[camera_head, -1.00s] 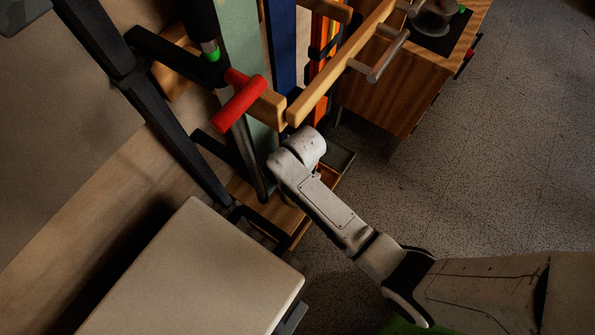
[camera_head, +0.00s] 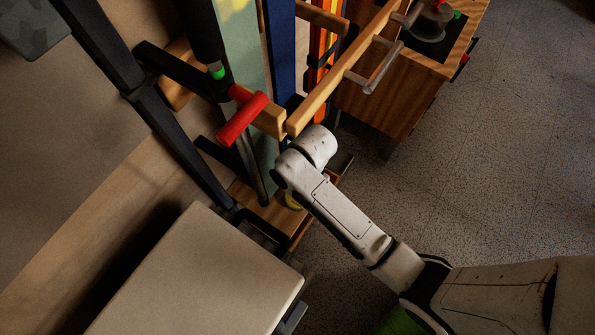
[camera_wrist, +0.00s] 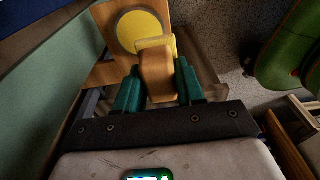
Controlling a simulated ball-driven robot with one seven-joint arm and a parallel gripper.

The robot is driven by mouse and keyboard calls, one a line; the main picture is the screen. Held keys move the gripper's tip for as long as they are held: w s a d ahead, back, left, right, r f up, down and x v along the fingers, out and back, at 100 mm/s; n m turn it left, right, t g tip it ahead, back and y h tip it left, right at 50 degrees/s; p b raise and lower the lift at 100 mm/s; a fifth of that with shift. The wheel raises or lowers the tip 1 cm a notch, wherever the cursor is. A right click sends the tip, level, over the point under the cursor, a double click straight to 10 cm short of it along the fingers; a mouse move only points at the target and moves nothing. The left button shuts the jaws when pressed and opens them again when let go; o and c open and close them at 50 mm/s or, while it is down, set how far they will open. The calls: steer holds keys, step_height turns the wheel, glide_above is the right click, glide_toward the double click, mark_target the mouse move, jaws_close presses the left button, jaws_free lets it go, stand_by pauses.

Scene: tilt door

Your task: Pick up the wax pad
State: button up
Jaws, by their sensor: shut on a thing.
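The wax pad (camera_wrist: 157,80) shows in the wrist view as a tan block with a yellow edge at its far end. My gripper (camera_wrist: 158,68) is shut on it, with one teal finger on each side. Just beyond it, a round yellow disc with a dark rim (camera_wrist: 137,30) sits on a wooden board. In the head view my arm's wrist hides the gripper and the pad. A small bit of yellow (camera_head: 293,201) shows on the low wooden shelf (camera_head: 270,213) beside my wrist.
A wooden rail (camera_head: 340,70), a red handle (camera_head: 241,118) and upright boards, one of them blue (camera_head: 281,45), stand close above my wrist. A pale flat-topped block (camera_head: 195,275) is at lower left. A wooden cabinet (camera_head: 390,95) stands behind. Floor at right is open.

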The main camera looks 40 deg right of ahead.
steer(key=s+r+p, duration=0.2)
steer(key=s+r, duration=0.4)
steer(key=s, duration=0.5)
steer(key=shift+d+r, duration=0.25)
steer(key=shift+r, duration=0.1)
steer(key=shift+s, duration=0.1)
steer(key=o, duration=0.5)
steer(key=shift+c, duration=1.4)
